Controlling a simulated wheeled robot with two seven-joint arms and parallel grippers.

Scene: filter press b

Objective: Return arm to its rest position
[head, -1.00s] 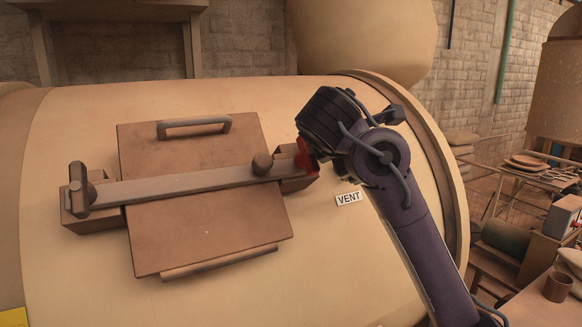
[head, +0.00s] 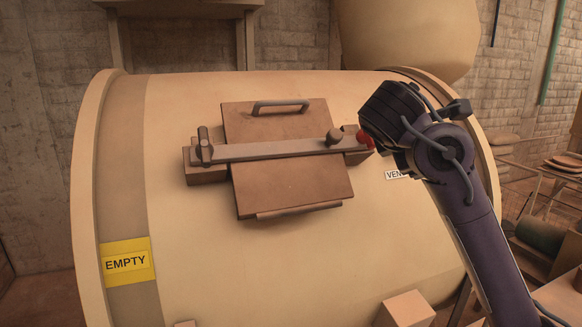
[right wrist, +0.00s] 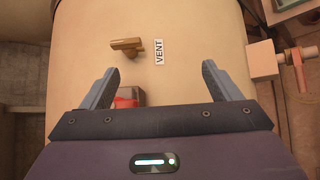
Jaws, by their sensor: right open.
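My right arm comes in from the lower right in the head view, its dark wrist (head: 400,115) beside the right end of the hatch crossbar (head: 270,152). In the right wrist view my right gripper (right wrist: 159,72) is open, with nothing between its fingertips. A red part (right wrist: 127,94) shows near its left finger; it also shows in the head view (head: 365,138), at the crossbar's right end next to my wrist. I cannot tell whether they touch. My left gripper is in neither view.
The crossbar lies across a brown hatch (head: 290,187) on a large cream tank (head: 200,250). A yellow EMPTY label (head: 126,262) is at left. My arm partly hides the VENT label (head: 397,175).

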